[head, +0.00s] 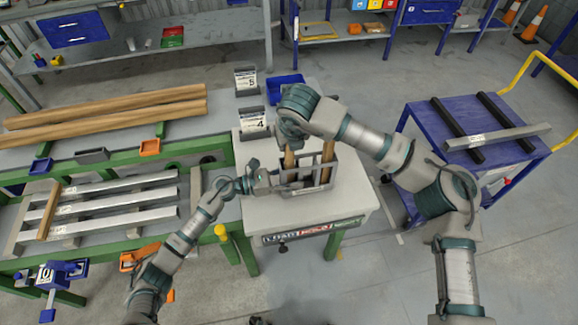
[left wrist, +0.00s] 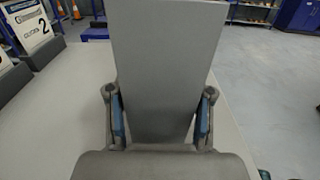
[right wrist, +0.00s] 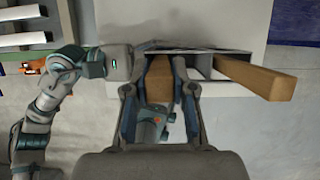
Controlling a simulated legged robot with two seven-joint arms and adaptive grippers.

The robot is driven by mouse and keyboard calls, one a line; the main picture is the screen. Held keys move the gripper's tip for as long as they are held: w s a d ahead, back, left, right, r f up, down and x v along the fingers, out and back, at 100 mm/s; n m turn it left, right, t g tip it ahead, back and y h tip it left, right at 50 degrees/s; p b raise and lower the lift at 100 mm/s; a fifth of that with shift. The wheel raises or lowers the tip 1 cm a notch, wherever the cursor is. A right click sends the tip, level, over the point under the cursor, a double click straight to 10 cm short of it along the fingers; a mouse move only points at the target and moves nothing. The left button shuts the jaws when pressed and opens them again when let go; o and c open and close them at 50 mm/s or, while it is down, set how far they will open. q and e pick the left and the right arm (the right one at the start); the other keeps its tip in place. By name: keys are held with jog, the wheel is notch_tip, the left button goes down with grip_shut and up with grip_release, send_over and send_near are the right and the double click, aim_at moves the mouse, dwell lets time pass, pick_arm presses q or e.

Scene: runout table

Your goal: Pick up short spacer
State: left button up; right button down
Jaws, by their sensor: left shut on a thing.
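A grey divided rack (head: 318,183) stands on the light bench top. Two wooden spacers stand in it. The shorter spacer (head: 289,159) is at the left; in the right wrist view (right wrist: 160,77) its top lies between the fingers. The longer spacer (head: 328,151) is at the right and rises higher in the right wrist view (right wrist: 255,77). My right gripper (head: 288,137) is above the shorter spacer, fingers apart, with narrow gaps beside the wood. My left gripper (head: 268,181) is shut on the rack's left side; its wrist view shows a grey panel (left wrist: 165,60) between the fingers.
Number signs (head: 252,122) and a blue bin (head: 286,88) stand behind the rack. Long timbers (head: 110,107) and metal bars (head: 115,198) lie at the left. A blue cart (head: 440,118) with dark bars stands at the right.

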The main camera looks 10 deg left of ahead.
jog(key=shift+r, duration=0.1)
notch_tip(320, 180, up, 18)
dwell(0.5)
pick_arm(q)
jog(key=o, duration=1.4)
jog(key=shift+c, duration=0.2)
jog(key=shift+a, duration=0.1)
